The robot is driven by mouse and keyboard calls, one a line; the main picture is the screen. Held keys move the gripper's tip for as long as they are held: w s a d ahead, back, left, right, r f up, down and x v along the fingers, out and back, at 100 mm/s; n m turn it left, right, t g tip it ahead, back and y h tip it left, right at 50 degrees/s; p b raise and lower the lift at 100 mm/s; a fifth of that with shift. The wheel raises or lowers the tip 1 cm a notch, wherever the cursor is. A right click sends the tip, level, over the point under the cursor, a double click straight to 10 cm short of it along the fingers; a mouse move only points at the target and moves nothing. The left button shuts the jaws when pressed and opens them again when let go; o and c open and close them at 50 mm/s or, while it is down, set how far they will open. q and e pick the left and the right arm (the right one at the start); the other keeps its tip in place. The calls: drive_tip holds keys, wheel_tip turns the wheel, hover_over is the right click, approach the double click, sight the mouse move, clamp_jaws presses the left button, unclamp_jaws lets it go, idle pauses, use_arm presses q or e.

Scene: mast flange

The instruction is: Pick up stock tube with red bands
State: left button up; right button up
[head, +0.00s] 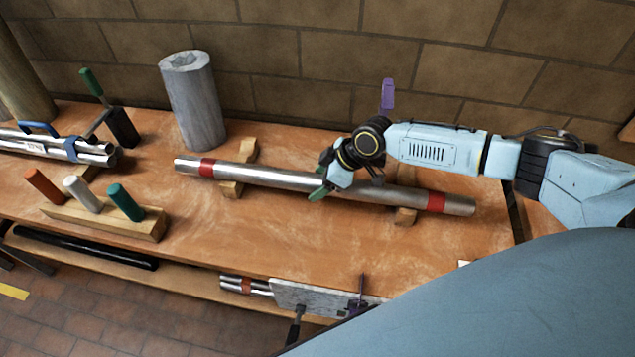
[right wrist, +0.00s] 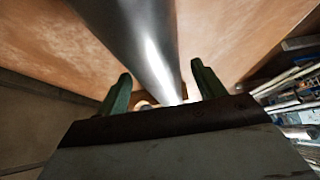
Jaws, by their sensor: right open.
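The stock tube with red bands (head: 260,177) is a long silver tube with a red band near each end. It lies on two wooden cradles, a left one (head: 240,168) and a right one (head: 404,215), on the workbench. My right gripper (head: 322,180) is at the middle of the tube, with its green fingers on either side of it. In the right wrist view the tube (right wrist: 140,45) runs between the two open fingers (right wrist: 160,90). I cannot tell whether the fingers touch it. My left gripper is not in view.
A grey cylinder (head: 192,105) stands behind the tube's left end. A wooden block (head: 100,217) with coloured handles and a bundle of tubes (head: 60,147) are at left. Another red-banded tube piece (head: 245,286) lies on the lower shelf. A brick wall (head: 300,50) closes the back.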

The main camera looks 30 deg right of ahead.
drive_tip(key=c, duration=1.4)
drive_tip(key=shift+r, duration=0.1)
drive_tip(key=shift+c, duration=0.2)
